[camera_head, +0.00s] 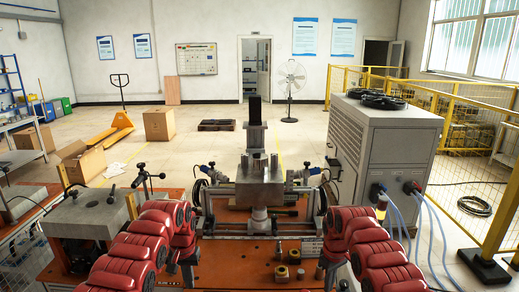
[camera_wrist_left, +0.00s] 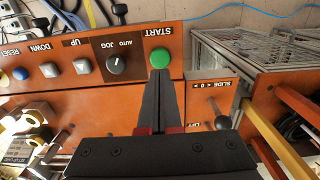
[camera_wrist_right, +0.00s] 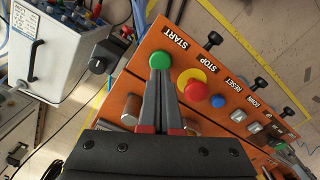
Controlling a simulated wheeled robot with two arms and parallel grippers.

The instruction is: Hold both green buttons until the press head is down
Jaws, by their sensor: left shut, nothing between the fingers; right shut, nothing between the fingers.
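One green START button (camera_wrist_left: 162,57) is on the orange panel in the left wrist view. My left gripper (camera_wrist_left: 160,74) is shut and empty, its tips at the button's near edge. The other green START button (camera_wrist_right: 159,61) shows in the right wrist view. My right gripper (camera_wrist_right: 160,74) is shut and empty, its tips at that button's edge. I cannot tell whether either button is pressed in. In the head view a grey metal block (camera_head: 259,188), apparently the press head, stands mid-machine above a short cylinder. My left gripper (camera_head: 188,272) points down at the bench front; the green buttons are hidden there.
A red and yellow stop button (camera_wrist_right: 195,88) sits close beside my right gripper. A mode knob (camera_wrist_left: 114,63) is beside the left START button. The orange bench top (camera_head: 235,262) carries small brass parts. A grey cabinet (camera_head: 385,155) stands at the right.

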